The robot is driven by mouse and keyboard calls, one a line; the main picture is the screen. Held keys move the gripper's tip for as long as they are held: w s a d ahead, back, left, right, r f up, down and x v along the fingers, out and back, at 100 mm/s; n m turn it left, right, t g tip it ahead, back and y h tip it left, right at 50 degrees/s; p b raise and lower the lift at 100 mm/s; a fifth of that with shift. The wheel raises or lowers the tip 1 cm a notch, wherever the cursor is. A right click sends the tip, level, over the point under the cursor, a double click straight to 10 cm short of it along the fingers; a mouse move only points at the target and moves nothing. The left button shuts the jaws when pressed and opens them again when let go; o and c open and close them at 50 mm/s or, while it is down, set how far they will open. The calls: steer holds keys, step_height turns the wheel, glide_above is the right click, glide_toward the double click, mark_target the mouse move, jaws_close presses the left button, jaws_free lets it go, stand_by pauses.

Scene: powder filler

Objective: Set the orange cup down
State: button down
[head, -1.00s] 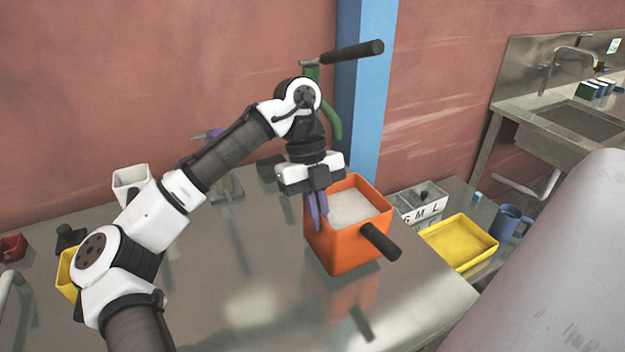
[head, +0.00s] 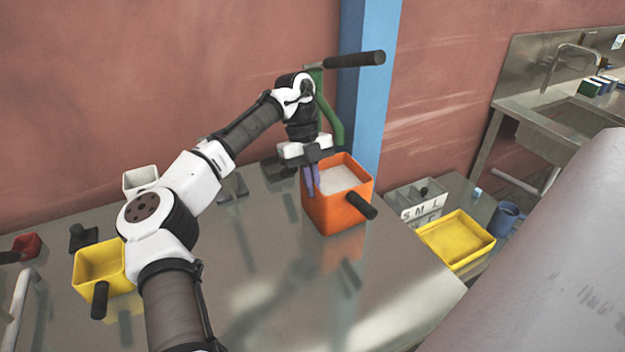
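The orange cup (head: 333,214) is an upright square box with a black handle (head: 360,205) pointing to the front right. White powder (head: 339,180) fills much of it. My gripper (head: 312,188) is at the cup's left wall, its purple fingers pointing down and gripping the wall near the left corner. The cup is over the back right part of the steel table (head: 260,305), before the blue post. A small gap between its base and the table cannot be ruled out.
A green lever press (head: 328,115) with a black handle stands behind the cup. A yellow cup (head: 98,262), a white cup (head: 138,181) and a red cup (head: 28,245) are at left. A yellow tray (head: 455,240) and grey lettered box (head: 418,200) are at right. The front middle table is clear.

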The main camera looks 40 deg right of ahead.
steer(key=shift+f, duration=0.15)
steer(key=c, duration=1.6)
jaws_free()
steer(key=p+v, duration=0.1)
steer(key=v, duration=1)
steer(key=shift+p, duration=0.3)
steer(key=shift+w+d+r, duration=0.1)
steer(key=shift+w+r, duration=0.15)
steer(key=shift+r, duration=0.35)
